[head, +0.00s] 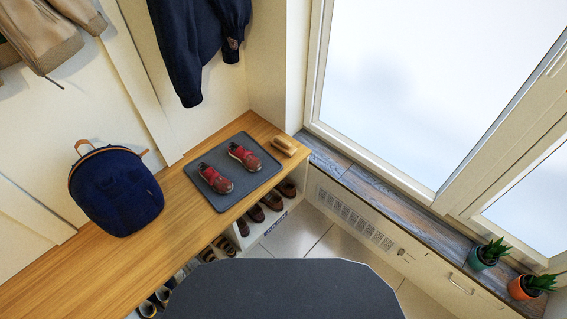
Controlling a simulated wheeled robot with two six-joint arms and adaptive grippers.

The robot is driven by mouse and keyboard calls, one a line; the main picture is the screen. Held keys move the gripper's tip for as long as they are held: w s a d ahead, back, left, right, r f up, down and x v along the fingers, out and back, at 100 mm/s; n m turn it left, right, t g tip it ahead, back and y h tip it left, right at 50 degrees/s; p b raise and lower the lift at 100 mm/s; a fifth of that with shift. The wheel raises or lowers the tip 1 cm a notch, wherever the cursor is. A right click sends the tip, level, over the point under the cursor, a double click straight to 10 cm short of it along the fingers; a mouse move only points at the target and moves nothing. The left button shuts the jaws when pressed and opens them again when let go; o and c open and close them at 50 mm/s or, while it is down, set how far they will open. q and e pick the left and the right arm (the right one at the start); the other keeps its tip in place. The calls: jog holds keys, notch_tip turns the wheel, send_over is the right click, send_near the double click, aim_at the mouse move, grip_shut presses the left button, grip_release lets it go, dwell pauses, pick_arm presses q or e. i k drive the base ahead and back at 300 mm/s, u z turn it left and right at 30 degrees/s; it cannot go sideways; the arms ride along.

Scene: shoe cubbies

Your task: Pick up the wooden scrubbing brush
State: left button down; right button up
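The wooden scrubbing brush (284,146) is small and light brown. It lies on the far right end of the wooden bench top (110,245), near the corner by the window. It sits just beyond the upper right corner of a dark grey mat and looks apart from the shoes. Neither of my grippers shows in the head view, so nothing is seen touching the brush.
Red shoes (229,168) stand on the grey mat (222,193). A navy backpack (116,190) stands on the bench to the left. Shoes (256,213) fill cubbies underneath. Jackets (192,50) hang above. Potted plants (487,254) stand on the right sill.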

aim_at(285, 146)
jog(key=z, duration=0.1)
jog(key=i, duration=1.2)
jog(key=u, duration=1)
